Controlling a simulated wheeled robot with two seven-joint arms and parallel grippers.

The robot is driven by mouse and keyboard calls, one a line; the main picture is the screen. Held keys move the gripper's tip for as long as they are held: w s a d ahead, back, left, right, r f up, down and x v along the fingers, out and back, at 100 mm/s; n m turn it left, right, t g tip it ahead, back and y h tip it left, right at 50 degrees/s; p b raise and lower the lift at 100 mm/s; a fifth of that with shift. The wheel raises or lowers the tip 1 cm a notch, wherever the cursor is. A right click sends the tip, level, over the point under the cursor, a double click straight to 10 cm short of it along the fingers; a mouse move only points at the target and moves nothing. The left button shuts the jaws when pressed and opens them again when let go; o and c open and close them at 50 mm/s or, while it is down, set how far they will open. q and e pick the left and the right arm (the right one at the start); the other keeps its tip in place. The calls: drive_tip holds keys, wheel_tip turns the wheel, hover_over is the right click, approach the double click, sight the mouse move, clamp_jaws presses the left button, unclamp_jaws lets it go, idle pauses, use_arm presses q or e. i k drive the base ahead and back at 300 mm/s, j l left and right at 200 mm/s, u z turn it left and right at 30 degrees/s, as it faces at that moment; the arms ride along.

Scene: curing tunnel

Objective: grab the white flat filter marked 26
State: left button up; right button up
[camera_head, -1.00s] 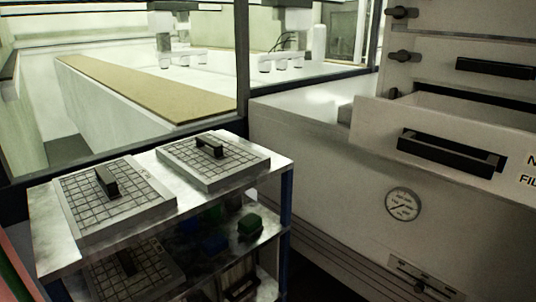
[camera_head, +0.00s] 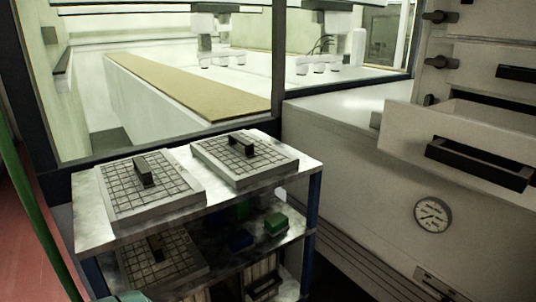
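Flat white filters with a dark grid and a black bar handle lie on a metal shelf unit. One filter (camera_head: 125,199) lies at the left of the top shelf. A second filter (camera_head: 228,168) lies at the right of the top shelf, a little further back. A third filter (camera_head: 185,249) lies in shadow on the lower shelf, partly hidden by the top shelf. I cannot read a number on any of them, so I cannot tell which is marked 26. Neither of my grippers is in view.
An open drawer (camera_head: 406,147) with a black handle juts from the white machine on the right. A round gauge (camera_head: 433,215) sits beneath it. Glass panels stand behind.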

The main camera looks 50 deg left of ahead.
sight(243, 159)
drive_tip(key=k+j, duration=0.15)
drive_tip(key=j, duration=0.25)
drive_tip(key=k+j, duration=0.2)
drive_tip(key=j, duration=0.2)
drive_tip(key=k+j, duration=0.15)
drive_tip(key=j, duration=0.25)
